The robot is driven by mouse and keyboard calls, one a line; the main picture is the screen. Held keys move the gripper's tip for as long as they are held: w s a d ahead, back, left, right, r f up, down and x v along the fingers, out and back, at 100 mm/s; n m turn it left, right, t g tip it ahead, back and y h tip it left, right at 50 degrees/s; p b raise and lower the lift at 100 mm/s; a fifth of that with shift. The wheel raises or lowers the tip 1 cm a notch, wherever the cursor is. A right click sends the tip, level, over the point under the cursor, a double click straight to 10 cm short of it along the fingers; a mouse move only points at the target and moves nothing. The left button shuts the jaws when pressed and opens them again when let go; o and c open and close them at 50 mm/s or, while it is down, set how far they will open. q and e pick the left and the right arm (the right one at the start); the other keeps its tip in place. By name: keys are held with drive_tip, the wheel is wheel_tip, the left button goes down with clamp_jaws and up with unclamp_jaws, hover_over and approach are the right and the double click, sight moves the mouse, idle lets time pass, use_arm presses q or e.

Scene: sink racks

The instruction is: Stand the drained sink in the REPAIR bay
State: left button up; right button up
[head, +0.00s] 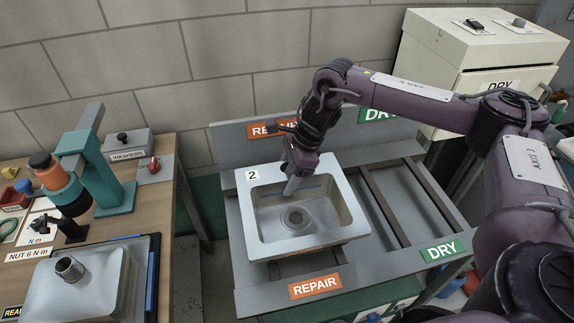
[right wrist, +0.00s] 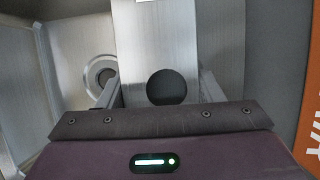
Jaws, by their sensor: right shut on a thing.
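A steel sink (head: 350,212) with a tag reading 2 lies over the REPAIR side of the rack, its open bowl and drain hole facing up. My right gripper (head: 291,186) is shut on the sink's back rim. The right wrist view shows the rim strip with a round hole (right wrist: 165,50) between the fingers, and the drain (right wrist: 100,75) beyond. The orange REPAIR label (head: 315,287) is on the rack's front edge, just below the sink. I cannot tell whether the sink touches the rack bars. My left gripper is out of view.
The DRY bay (head: 395,200) on the right is empty, with bare bars. A wooden bench (head: 188,235) on the left carries a second sink (head: 95,285) lying underside up, a teal press (head: 112,180) and a washers box (head: 127,145). A cream cabinet (head: 425,60) stands at the back right.

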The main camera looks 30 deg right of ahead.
drive_tip(key=o, duration=1.5)
drive_tip(key=shift+s+f, duration=0.1)
drive_tip(key=shift+o, duration=1.3)
drive_tip(key=shift+a, duration=0.1)
drive_tip(key=b+v, duration=0.2)
drive_tip(key=v, duration=0.5)
drive_tip(key=shift+r, duration=0.2)
drive_tip(key=p+v, duration=0.1)
drive_tip(key=v, duration=0.2)
drive_tip(key=shift+r, duration=0.3)
drive_tip(key=shift+d+r+p, duration=0.4)
drive_tip(key=shift+r+p, duration=0.05)
drive_tip(key=shift+r, duration=0.1)
